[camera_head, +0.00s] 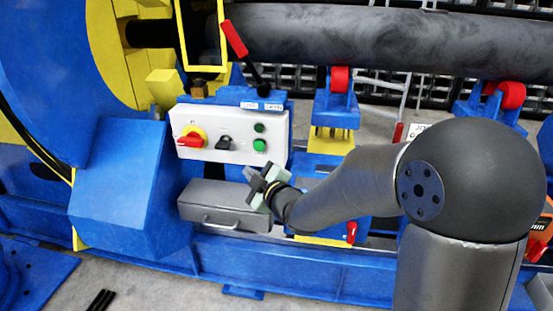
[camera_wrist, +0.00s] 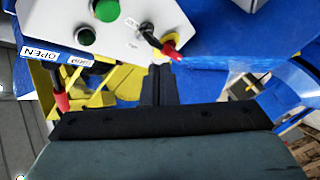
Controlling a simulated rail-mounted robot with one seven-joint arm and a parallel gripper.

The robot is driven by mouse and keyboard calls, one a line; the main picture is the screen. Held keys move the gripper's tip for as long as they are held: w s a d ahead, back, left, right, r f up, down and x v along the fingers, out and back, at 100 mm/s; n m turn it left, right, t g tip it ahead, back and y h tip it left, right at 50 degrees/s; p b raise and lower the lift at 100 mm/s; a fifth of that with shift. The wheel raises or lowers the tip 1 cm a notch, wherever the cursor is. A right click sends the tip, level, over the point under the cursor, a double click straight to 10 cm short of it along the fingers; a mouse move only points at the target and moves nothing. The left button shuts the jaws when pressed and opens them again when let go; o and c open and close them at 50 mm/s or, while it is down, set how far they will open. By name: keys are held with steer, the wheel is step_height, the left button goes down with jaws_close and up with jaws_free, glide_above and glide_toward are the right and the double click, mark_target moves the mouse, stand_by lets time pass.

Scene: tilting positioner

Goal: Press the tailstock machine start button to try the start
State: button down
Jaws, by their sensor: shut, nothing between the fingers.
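The white control box (camera_head: 210,155) is at the left of the machine in the head view. It carries a bright green button (camera_head: 260,145) at its lower right and a darker green round part (camera_head: 259,127) above that. In the wrist view the bright green button (camera_wrist: 105,10) sits at the top edge, partly cut off, with the dark green part (camera_wrist: 85,36) below it. My gripper (camera_head: 250,174) is just below the box's lower edge in the head view. Its fingers (camera_wrist: 158,75) are shut and empty, apart from the green button in the picture. Which one is the start button is not readable.
The box also has a red-on-yellow switch (camera_head: 190,138) and a black selector (camera_head: 223,142). A red-handled lever (camera_head: 236,40) rises behind it. A grey drawer unit (camera_head: 220,200) lies below. A large grey cylinder (camera_head: 390,38) spans the back.

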mark_target(259, 146)
steer(key=shift+w, duration=0.1)
stand_by(0.3)
steer(key=shift+w+d+p, duration=0.3)
steer(key=shift+w+p, duration=0.1)
steer(key=shift+w, duration=1.05)
steer(key=shift+w+d+p, duration=0.35)
steer(key=shift+w+p, duration=0.05)
steer(key=shift+w, duration=1)
steer(key=shift+w+d+p, duration=0.3)
steer(key=shift+w+p, duration=0.1)
steer(key=shift+w, duration=1.05)
steer(key=shift+w, duration=0.1)
steer(key=shift+w+d, duration=0.1)
steer(key=shift+w, duration=0.2)
